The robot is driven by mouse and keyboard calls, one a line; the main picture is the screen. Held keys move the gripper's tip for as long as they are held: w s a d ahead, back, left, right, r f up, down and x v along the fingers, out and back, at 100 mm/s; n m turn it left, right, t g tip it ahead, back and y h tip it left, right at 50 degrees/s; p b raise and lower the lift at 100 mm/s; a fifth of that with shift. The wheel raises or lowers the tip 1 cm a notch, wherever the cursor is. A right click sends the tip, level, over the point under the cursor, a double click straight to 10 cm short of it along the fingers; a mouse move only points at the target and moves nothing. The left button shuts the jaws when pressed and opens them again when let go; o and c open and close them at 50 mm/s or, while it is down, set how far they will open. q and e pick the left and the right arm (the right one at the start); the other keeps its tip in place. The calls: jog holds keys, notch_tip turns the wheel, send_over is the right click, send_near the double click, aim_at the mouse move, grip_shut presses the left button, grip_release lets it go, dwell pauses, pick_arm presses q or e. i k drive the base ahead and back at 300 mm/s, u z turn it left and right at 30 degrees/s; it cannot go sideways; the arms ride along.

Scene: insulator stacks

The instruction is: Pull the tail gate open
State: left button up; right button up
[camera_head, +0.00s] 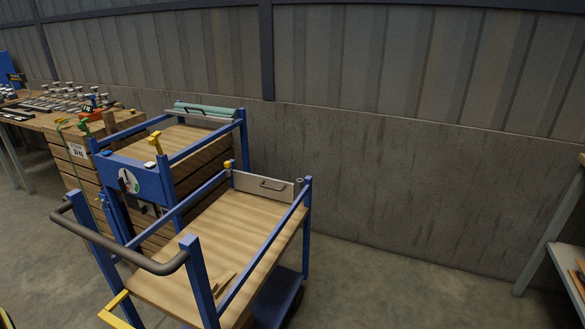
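A blue-framed cart with a wooden deck (215,240) stands in the middle of the head view. At its far end a light grey panel (247,183) with a dark bar handle (272,185) stands upright between the posts, and looks like the tail gate. A small yellow piece (228,165) sits by the panel's left end. Neither of my grippers shows in the view, and nothing touches the panel.
A second blue-framed unit with wooden sides (200,169) and a teal panel (207,111) stands behind left. A workbench (44,119) with many small parts is at the far left. A concrete wall (400,185) closes the back. Open floor (400,285) lies right of the cart, before a shelf (553,230).

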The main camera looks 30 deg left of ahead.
aim_at(260, 189)
jog(key=i, duration=2.15)
jog(key=u, duration=3)
